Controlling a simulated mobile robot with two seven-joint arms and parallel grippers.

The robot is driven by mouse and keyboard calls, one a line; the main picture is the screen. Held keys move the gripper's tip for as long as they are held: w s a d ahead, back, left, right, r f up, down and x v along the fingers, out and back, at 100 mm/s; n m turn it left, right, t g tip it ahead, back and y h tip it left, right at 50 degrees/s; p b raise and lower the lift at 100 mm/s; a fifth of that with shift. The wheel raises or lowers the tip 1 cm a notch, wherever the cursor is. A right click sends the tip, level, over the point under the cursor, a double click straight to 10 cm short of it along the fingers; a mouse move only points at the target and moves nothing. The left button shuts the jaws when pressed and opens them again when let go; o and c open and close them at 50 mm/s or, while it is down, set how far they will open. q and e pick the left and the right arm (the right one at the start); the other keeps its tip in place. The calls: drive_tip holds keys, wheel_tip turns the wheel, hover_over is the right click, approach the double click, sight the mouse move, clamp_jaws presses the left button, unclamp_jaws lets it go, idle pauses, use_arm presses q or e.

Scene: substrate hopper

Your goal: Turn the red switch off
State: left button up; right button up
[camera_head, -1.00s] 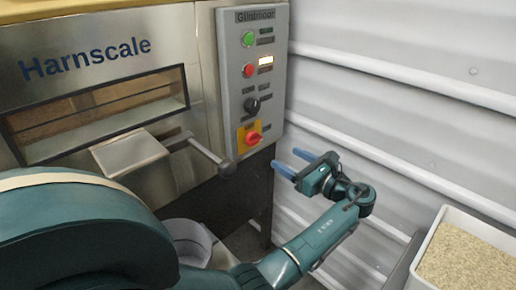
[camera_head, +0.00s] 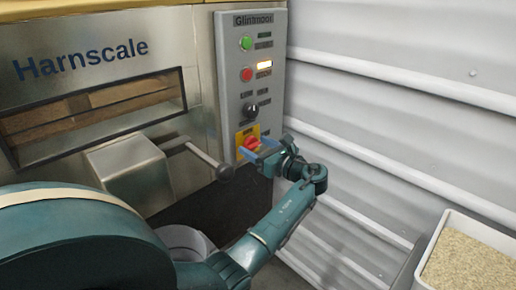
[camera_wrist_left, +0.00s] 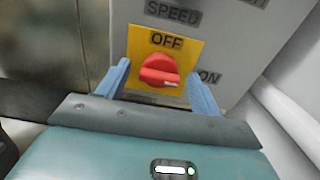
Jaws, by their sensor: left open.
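The red switch (camera_head: 249,142) is a rotary knob on a yellow plate (camera_head: 239,134) low on the grey control panel. In the left wrist view the knob (camera_wrist_left: 157,69) shows below the label OFF, with ON at its lower right. Its white mark points right, toward ON. My left gripper (camera_head: 258,153) is open in front of the switch. In the wrist view its two blue fingers (camera_wrist_left: 159,72) stand on either side of the knob. Whether they touch it I cannot tell. My right gripper is not in view.
Above the switch, the panel carries a black knob (camera_head: 250,109), a red button (camera_head: 247,74) and a green button (camera_head: 246,43). A ball-ended lever (camera_head: 225,172) sticks out just left of the gripper. A bin of grain (camera_head: 468,262) stands at lower right.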

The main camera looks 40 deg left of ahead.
use_arm(q)
drive_tip(key=c, duration=1)
